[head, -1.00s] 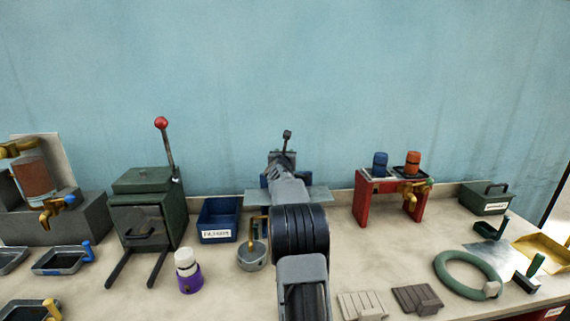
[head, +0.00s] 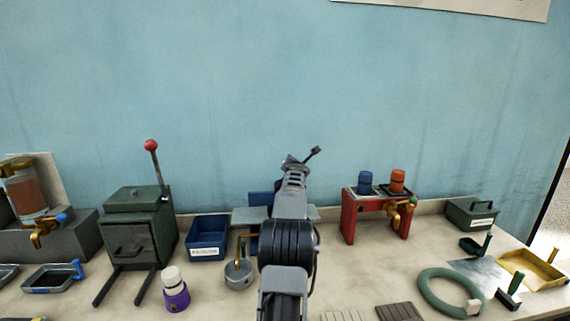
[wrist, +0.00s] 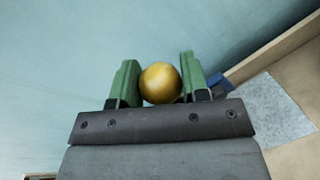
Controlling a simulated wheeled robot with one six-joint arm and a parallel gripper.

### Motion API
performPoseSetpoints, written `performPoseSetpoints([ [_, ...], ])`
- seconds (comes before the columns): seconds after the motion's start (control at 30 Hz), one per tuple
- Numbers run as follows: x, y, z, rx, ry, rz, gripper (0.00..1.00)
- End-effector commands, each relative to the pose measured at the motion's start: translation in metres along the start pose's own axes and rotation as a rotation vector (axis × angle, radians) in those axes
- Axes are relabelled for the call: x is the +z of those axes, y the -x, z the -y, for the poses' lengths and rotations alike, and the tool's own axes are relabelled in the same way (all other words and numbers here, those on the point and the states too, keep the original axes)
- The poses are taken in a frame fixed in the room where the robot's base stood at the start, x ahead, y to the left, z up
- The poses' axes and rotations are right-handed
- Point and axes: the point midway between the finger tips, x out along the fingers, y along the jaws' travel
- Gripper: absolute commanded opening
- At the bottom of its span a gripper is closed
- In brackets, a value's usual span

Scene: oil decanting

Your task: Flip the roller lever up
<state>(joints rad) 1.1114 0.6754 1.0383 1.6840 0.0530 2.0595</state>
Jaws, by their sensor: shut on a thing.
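In the wrist view my gripper (wrist: 159,78) has its two green fingers on either side of a gold ball (wrist: 160,84) and is shut on it. The ball looks like the knob of the roller lever; its shaft is hidden. In the head view a machine with a blue body (head: 262,199) and a flat grey plate (head: 246,216) stands at the back of the bench, mostly hidden behind my arm. My fingers and the ball cannot be made out in the head view.
Left of my arm stand a blue bin (head: 208,236), a green press with a red-knobbed lever (head: 140,220), a grey pot (head: 239,275) and a purple-based bottle (head: 176,294). On the right are a red stand (head: 348,220) and a green ring (head: 431,300). The wall is close behind.

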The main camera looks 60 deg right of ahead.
Motion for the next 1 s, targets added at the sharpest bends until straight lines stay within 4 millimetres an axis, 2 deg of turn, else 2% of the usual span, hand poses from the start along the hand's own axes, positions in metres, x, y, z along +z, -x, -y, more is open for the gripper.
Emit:
performPoseSetpoints([
  [0.43, 0.010, -0.005, 0.024, 0.003, -0.181, -0.047, 0.00],
  [1.0, 0.008, -0.006, 0.031, 0.000, -0.208, -0.055, 0.00],
])
